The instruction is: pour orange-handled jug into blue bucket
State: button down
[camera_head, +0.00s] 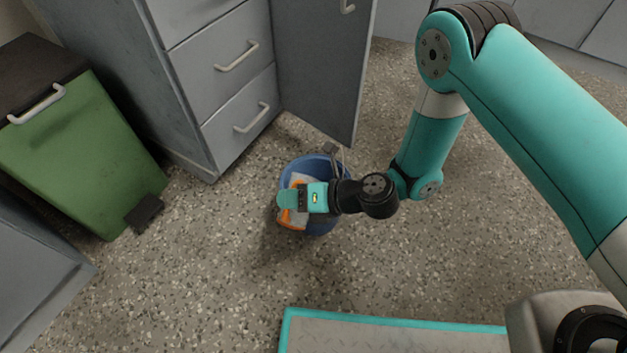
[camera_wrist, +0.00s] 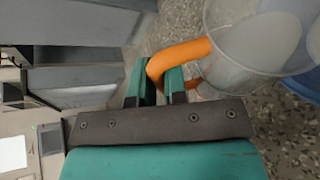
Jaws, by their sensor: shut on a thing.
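The blue bucket (camera_head: 318,164) stands on the speckled floor in front of the cabinets, partly hidden by my gripper and the jug. The clear jug (camera_head: 292,220) is over the left part of the bucket in the head view. In the wrist view the jug (camera_wrist: 255,42) is at the upper right, with its orange handle (camera_wrist: 183,56) between my fingers. My gripper (camera_wrist: 160,85) is shut on this handle. I cannot tell the jug's exact tilt or whether anything flows from it.
A green bin (camera_head: 75,150) with a pedal stands at the left. Grey drawers (camera_head: 225,75) and an open cabinet door (camera_head: 325,60) are behind the bucket. A teal-edged platform (camera_head: 390,335) is at the bottom. The floor left of and below the bucket is clear.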

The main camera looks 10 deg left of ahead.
jog(key=shift+w+d+m+g, duration=0.15)
jog(key=shift+w+m+g, duration=0.35)
jog(key=shift+w+m, duration=0.1)
dwell(1.1)
